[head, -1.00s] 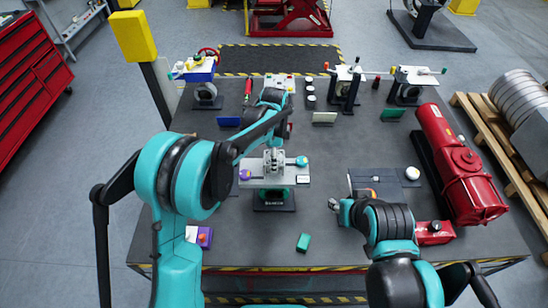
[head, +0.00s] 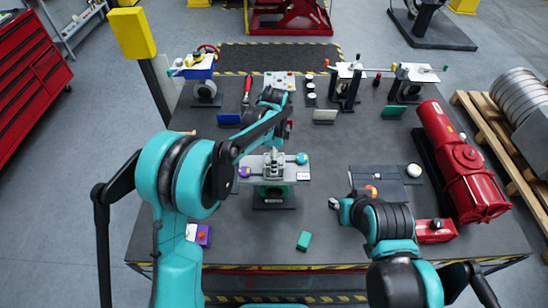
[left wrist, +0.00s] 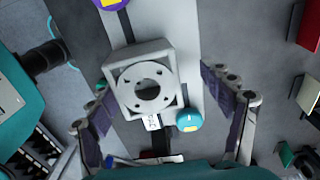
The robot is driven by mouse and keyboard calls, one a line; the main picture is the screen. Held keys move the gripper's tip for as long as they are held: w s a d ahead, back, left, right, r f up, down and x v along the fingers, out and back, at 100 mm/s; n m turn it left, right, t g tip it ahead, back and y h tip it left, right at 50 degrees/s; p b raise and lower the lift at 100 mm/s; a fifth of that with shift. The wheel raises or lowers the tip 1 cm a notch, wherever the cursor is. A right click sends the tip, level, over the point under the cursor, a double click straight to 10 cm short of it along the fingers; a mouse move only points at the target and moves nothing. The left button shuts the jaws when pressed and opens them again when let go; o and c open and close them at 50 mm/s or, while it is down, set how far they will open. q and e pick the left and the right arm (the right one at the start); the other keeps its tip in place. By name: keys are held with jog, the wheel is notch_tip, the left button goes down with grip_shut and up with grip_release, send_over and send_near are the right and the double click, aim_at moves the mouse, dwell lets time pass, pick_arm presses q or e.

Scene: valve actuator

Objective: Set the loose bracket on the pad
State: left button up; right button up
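The bracket (head: 274,161) is a pale grey part standing on a light plate (head: 290,172) of a small stand at the middle of the table. In the left wrist view the bracket (left wrist: 128,91) shows a square frame and a round flange with a central hole. My left gripper (left wrist: 160,88) is open, one finger on each side of the bracket, with a visible gap on the right. In the head view its fingers are hard to make out. My right gripper (head: 334,203) is low over the table, right of the stand; its finger state is unclear. I cannot tell which surface is the pad.
A purple knob (head: 244,172) and a teal knob (head: 302,159) flank the bracket. A dark plate (head: 398,191) lies to the right, beside a red actuator (head: 460,165). Several fixtures stand along the back.

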pick_arm(q)
jog(key=shift+r, duration=0.1)
notch_tip(320, 180, up, 12)
dwell(0.5)
